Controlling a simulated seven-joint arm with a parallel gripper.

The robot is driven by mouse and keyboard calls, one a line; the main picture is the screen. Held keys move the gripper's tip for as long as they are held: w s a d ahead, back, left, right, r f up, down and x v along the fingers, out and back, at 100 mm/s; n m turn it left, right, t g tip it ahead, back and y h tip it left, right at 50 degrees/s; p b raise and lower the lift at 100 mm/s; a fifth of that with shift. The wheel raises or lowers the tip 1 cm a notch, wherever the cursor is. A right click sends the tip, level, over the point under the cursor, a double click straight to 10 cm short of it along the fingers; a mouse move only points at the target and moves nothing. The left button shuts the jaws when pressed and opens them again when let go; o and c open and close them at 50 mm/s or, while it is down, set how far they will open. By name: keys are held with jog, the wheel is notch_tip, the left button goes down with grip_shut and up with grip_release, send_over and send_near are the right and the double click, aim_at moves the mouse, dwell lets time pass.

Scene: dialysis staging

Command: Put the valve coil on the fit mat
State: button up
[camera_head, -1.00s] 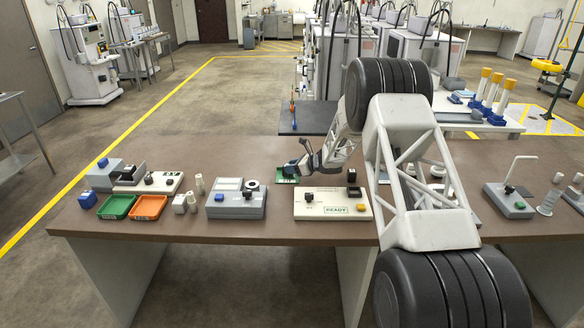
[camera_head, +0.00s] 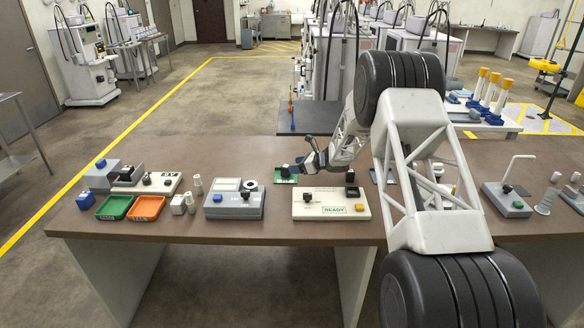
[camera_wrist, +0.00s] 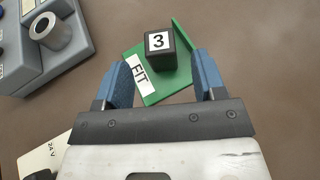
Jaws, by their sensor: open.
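The valve coil, a black block with a white "3" label (camera_wrist: 159,46), stands upright on the green fit mat (camera_wrist: 180,82) in the wrist view. The mat has a raised green edge and a white "FIT" label. In the head view the coil is a small dark shape (camera_head: 286,171) on the mat (camera_head: 279,180), partly blocked by my gripper. My gripper (camera_wrist: 162,72) is open, with blue fingers spread wide. The coil sits just beyond and between the fingertips, with visible gaps on both sides. In the head view my gripper (camera_head: 297,167) is just right of the coil.
A grey unit with a round socket (camera_head: 235,205) stands left of the mat. A cream "READY" panel (camera_head: 330,210) with a black block (camera_head: 352,191) is in front. Green (camera_head: 115,208) and orange (camera_head: 147,208) trays lie further left. Table behind the mat is clear.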

jog(key=v, duration=0.8)
jog(key=shift+d, duration=0.25)
dwell(0.4)
